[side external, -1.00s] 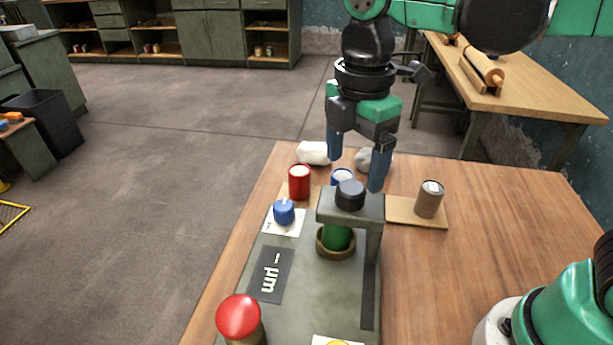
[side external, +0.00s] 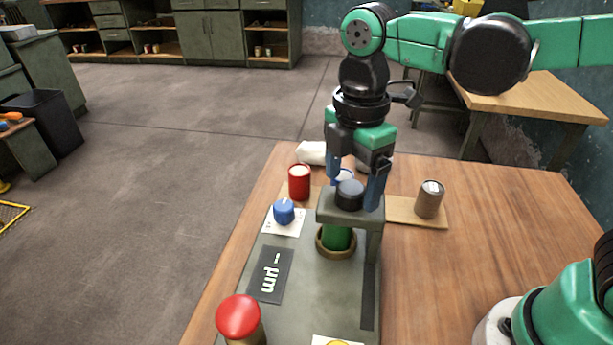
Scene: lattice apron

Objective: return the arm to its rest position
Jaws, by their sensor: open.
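My green and black arm reaches in from the upper right. A green cylinder (side external: 336,237) sits in a brown ring under the stand's bridge.
A red can (side external: 299,182), a blue knob (side external: 284,211) and a red button (side external: 238,318) are to the left and front. A brown can (side external: 429,199) stands on a wooden board (side external: 402,213). A white lump (side external: 311,153) lies behind.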

